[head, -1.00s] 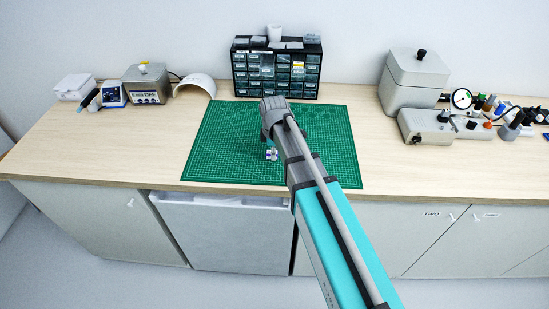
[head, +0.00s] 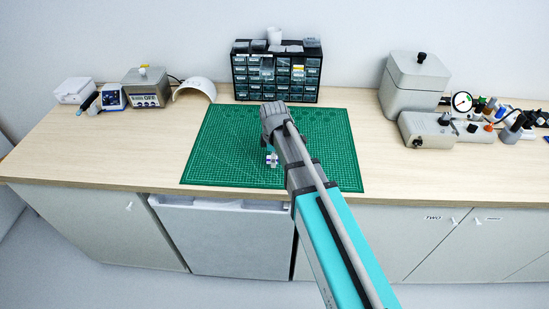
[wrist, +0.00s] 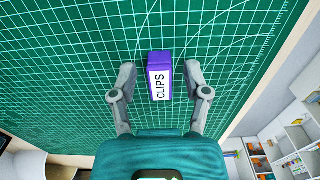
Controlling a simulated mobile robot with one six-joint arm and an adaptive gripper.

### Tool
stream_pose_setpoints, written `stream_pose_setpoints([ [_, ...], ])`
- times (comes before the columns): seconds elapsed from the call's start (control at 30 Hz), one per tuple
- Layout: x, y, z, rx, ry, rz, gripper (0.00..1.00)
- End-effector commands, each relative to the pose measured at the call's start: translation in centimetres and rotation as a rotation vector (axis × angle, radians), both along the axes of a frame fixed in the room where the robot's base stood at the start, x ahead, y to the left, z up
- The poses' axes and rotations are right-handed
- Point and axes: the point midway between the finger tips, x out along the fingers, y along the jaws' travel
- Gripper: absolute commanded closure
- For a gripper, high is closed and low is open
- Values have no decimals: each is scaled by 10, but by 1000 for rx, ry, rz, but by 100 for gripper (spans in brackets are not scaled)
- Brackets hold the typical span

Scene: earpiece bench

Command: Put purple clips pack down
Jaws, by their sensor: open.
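The purple clips pack (wrist: 159,58) is a small purple box with a white label reading CLIPS. In the wrist view it is on the green cutting mat (wrist: 60,70), between and just beyond my fingertips. My gripper (wrist: 159,75) is open, with a gap between each finger and the pack. In the head view the pack (head: 271,160) shows small, low on the mat (head: 215,150), beside my arm.
A drawer cabinet (head: 276,75) stands behind the mat. A grey box (head: 415,80) and a control unit (head: 428,130) stand at the right, with several small tools beyond. Instruments (head: 147,88) stand at the back left. The mat's left part is clear.

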Motion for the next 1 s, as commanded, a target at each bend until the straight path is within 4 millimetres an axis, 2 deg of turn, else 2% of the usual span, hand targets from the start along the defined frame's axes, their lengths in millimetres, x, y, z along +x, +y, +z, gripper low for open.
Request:
stream_pose_setpoints([
  [0.47,0,0,8,0,0,0,39],
  [1.0,0,0,50,0,0,1,39],
])
